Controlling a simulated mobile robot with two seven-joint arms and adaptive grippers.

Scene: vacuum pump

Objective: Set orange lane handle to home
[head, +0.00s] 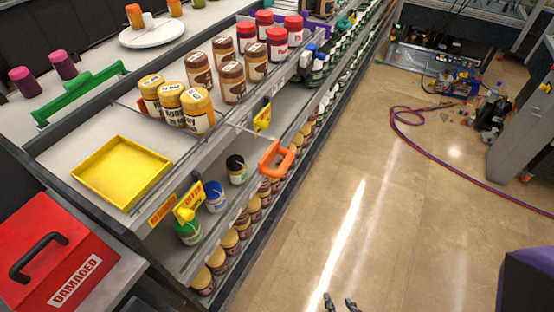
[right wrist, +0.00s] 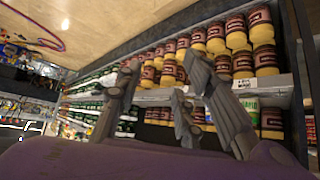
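The orange lane handle (head: 276,158) is a U-shaped grip on the front rail of the shelf in the head view, right of the yellow handle (head: 188,204). I cannot make it out in the right wrist view. Two dark fingertips, apparently of my right gripper (head: 339,302), show at the bottom edge of the head view, over the floor and well away from the orange handle. In the right wrist view my right gripper (right wrist: 160,105) has its grey fingers spread apart, with nothing visible between them. My left gripper is not in view.
Jars with brown, yellow and red lids (head: 230,82) stand on the upper shelf, behind the rail. A yellow tray (head: 122,172) and a red box (head: 62,252) marked DAMAGED are at left. The floor (head: 330,215) right of the shelf is clear; a hose (head: 420,150) lies farther off.

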